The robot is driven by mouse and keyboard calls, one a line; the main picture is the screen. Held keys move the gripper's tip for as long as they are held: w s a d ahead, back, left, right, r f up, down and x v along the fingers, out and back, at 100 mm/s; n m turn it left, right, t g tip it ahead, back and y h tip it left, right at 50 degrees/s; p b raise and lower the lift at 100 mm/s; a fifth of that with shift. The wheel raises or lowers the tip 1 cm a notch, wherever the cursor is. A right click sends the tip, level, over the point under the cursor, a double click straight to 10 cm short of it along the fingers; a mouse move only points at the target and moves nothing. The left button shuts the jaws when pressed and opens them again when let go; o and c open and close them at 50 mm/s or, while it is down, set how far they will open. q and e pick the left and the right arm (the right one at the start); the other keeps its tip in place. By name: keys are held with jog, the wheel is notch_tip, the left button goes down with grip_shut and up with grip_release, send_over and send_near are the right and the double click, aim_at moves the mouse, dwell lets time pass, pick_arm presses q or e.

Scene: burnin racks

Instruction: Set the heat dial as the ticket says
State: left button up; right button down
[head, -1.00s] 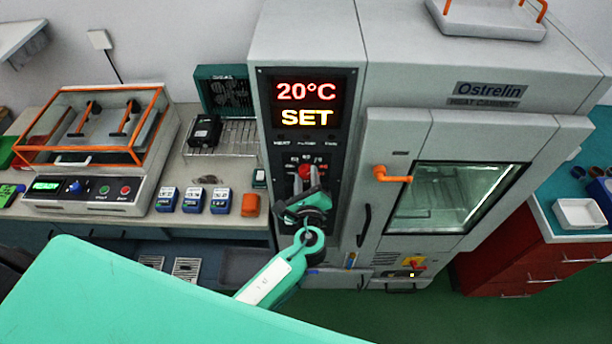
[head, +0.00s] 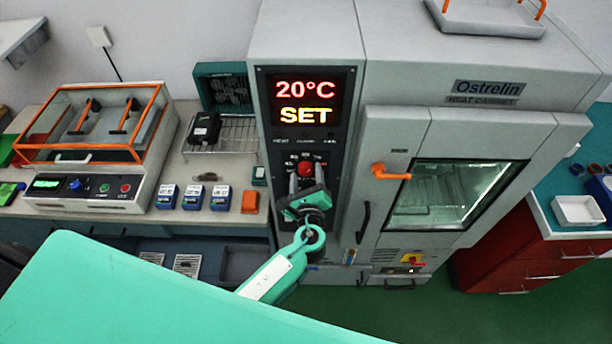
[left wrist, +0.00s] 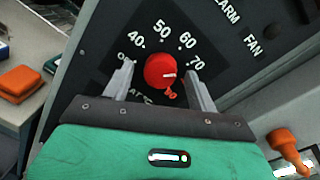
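The red heat dial (head: 305,169) sits on the cabinet's dark panel below the display (head: 305,102), which reads 20°C and SET. In the left wrist view the dial (left wrist: 160,71) shows marks 40, 50, 60 and 70 around it, with a white line on its face pointing right. My left gripper (head: 304,180) is in front of the panel; its two fingers (left wrist: 160,84) are spread on either side of the dial, with gaps showing. It is open and empty. The ticket cannot be made out. My right gripper is not in view.
The heat cabinet door (head: 455,190) with its orange handle (head: 391,174) is right of the panel. On the left bench stand an orange-framed machine (head: 90,140), several blue boxes (head: 193,198) and an orange block (head: 250,202). A red drawer unit (head: 520,250) stands right.

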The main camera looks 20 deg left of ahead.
pick_arm(q)
jog(key=b+v, duration=0.6)
jog(key=v, duration=0.7)
jog(key=shift+s, duration=0.35)
jog(key=shift+d, duration=0.15)
